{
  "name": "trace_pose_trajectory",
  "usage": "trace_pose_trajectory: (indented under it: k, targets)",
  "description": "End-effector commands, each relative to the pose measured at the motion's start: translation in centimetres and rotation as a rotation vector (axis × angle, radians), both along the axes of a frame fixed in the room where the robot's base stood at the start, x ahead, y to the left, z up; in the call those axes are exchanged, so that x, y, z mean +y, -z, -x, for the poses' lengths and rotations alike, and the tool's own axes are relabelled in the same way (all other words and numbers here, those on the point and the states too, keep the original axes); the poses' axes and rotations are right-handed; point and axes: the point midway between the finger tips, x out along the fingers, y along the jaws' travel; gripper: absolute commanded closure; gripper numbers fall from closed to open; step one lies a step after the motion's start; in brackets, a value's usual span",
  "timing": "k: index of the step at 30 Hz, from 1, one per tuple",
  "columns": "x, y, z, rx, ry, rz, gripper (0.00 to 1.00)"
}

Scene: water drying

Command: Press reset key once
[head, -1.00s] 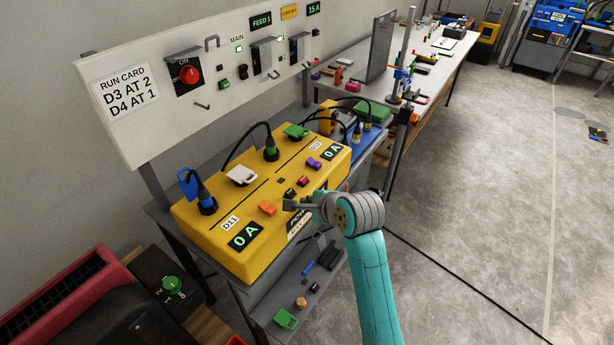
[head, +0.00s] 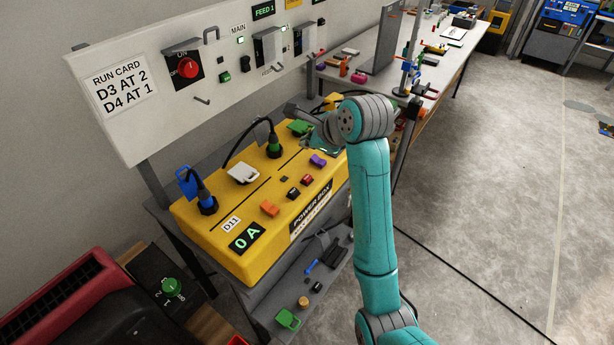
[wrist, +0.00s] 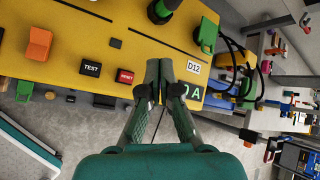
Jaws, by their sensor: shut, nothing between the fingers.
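The reset key (wrist: 124,76) is a small red key labelled RESET on the yellow power box (head: 225,220). In the head view it is the red key (head: 307,180) beside the black TEST key (head: 293,193), also seen in the wrist view (wrist: 90,68). My gripper (wrist: 165,70) is shut and empty. In the wrist view its fingertips appear right of the reset key, in front of the D12 display (wrist: 193,91), partly covering it. I cannot tell their height above the box. In the head view my arm hides the D12 display.
An orange rocker (head: 270,208) and a purple rocker (head: 318,160) flank the keys. Blue (head: 206,200) and green (head: 274,150) plugs with black cables stand on the box. A panel with a red knob (head: 188,68) rises behind. The D11 display (head: 247,238) reads 0 A.

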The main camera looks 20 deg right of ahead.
Motion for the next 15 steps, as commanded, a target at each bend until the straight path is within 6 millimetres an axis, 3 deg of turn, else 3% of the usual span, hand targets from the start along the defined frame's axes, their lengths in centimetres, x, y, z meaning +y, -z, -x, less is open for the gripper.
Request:
trace_pose_trajectory:
  k: [7, 15]
  targets:
    - [0.0, 0.8, 0.0, 0.0, -0.001, 0.001, 1.0]
    - [0.0, 4.0, 0.1, 0.002, 0.0, -0.001, 1.0]
